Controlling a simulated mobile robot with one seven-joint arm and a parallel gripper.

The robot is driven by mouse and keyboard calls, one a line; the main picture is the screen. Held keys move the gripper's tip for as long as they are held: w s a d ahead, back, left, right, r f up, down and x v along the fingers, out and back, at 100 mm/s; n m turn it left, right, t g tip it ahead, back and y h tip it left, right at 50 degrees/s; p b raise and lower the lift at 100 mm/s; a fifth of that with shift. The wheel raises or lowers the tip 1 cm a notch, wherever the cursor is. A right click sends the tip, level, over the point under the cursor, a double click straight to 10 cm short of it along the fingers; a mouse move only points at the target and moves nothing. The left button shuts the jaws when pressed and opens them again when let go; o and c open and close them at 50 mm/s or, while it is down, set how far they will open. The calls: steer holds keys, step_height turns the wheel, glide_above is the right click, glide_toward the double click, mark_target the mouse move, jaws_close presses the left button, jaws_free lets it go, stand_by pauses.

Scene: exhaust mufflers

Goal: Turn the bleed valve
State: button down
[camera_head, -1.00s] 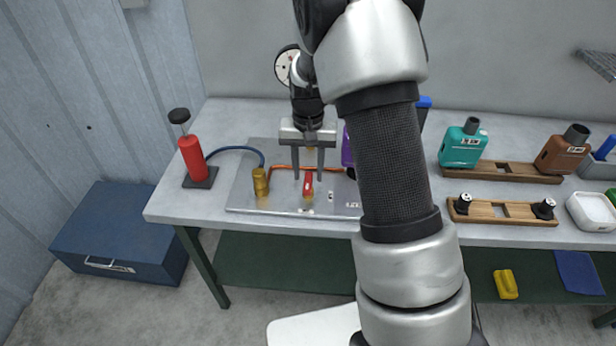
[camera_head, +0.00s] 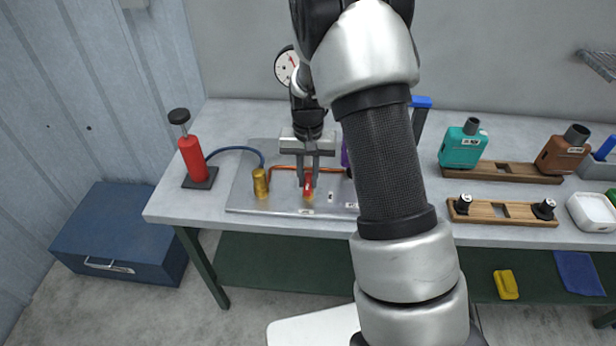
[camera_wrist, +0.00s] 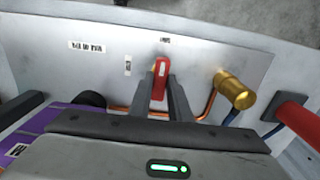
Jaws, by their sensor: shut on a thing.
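The bleed valve has a red handle (camera_head: 308,186) and stands on the metal plate (camera_head: 240,195) on the bench. The handle also shows in the wrist view (camera_wrist: 161,70). My gripper (camera_head: 308,184) reaches down from above and is shut on the red handle, one finger on each side of it. In the wrist view my gripper (camera_wrist: 162,95) has the handle's end standing out beyond the fingertips. The valve body under the handle is mostly hidden by the fingers.
A dial gauge (camera_head: 286,66) is behind. A purple object (camera_wrist: 30,140) is close beside my gripper.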

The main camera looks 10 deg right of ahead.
steer(key=shift+n, duration=0.3)
steer(key=n+b, duration=0.1)
steer(key=n, duration=0.2)
steer(key=shift+n, duration=0.3)
steer(key=n, duration=0.4)
steer(key=shift+n+b, duration=0.3)
steer(key=n, duration=0.4)
steer(key=shift+r+n, duration=0.1)
steer(key=shift+n, duration=0.2)
steer(key=n+p, duration=0.1)
steer(key=n, duration=0.3)
steer(key=shift+n, duration=0.3)
steer(key=c, duration=1.6)
jaws_free()
steer(key=shift+c, duration=0.2)
